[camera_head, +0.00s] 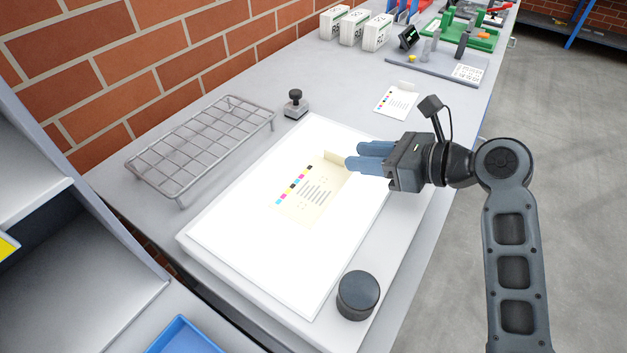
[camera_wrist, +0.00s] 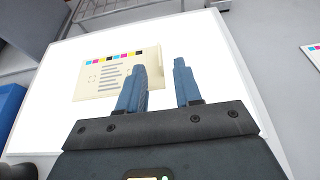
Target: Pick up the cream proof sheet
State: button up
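The cream proof sheet (camera_head: 318,197) lies on a bright white light panel (camera_head: 250,245), with a row of colour patches and lines of print. Its edge nearest my gripper appears to have a raised tab or fold (camera_head: 338,157). My gripper (camera_head: 352,156) is open and empty at that edge, its blue fingers pointing across the panel. In the wrist view the sheet (camera_wrist: 92,84) reaches between the fingers (camera_wrist: 160,66). The left finger covers part of the sheet, and the right finger is beyond its edge. I cannot tell whether either finger touches it.
A wire rack (camera_head: 205,150) and a small black-knobbed stamp (camera_head: 295,104) stand behind the panel. A dark round weight (camera_head: 358,295) sits at its front corner. A second, whiter sheet (camera_head: 396,102) lies further along the bench. White boxes (camera_head: 333,22) stand by the brick wall.

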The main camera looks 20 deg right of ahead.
aim_at(341, 156)
jog(key=x, duration=0.4)
jog(key=shift+a, duration=0.15)
grip_shut()
